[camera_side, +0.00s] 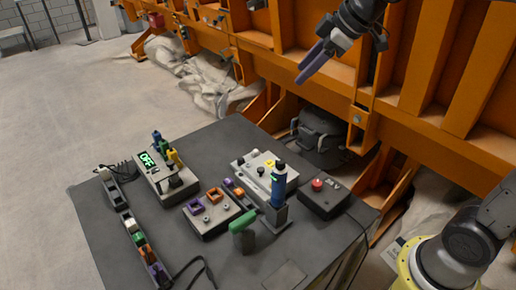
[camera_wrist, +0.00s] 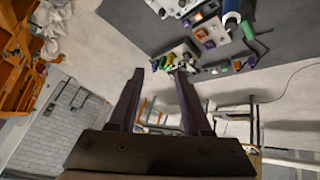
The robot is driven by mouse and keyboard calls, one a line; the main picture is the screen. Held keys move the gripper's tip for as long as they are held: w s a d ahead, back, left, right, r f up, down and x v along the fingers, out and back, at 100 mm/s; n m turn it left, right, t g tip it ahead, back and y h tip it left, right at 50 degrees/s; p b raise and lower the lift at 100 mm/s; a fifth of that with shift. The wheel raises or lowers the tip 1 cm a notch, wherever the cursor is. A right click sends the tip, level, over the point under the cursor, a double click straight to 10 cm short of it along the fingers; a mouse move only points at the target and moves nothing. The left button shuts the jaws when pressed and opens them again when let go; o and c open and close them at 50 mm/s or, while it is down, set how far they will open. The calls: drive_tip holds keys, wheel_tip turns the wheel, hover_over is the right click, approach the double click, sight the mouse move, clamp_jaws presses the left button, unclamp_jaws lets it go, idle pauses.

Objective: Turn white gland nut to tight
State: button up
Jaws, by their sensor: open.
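My gripper (camera_side: 312,66) hangs high at the top right of the side view, well above and apart from the table. Its purple fingers stand apart and empty, as the wrist view (camera_wrist: 158,78) shows. In the side view, a row of small coloured parts runs along the table's left edge.
The grey table (camera_side: 100,220) carries a box with a green display (camera_side: 147,159), a box with coloured squares (camera_side: 210,212), an upright blue tool (camera_side: 278,187), a green-handled part (camera_side: 242,222) and a red-button box (camera_side: 317,185). An orange steel frame (camera_side: 400,130) stands behind.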

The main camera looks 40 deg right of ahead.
drive_tip(key=w+d+f, duration=0.2)
drive_tip(key=w+f, duration=0.3)
drive_tip(key=w, duration=0.3)
drive_tip(key=g, duration=0.3)
hover_over(256, 151)
drive_tip(key=s+d, duration=0.4)
wheel_tip(256, 151, down, 20)
drive_tip(key=shift+y, duration=0.4)
drive_tip(key=x, duration=1.3)
drive_tip(key=shift+s+f, duration=0.1)
drive_tip(key=shift+s, duration=0.05)
clamp_jaws()
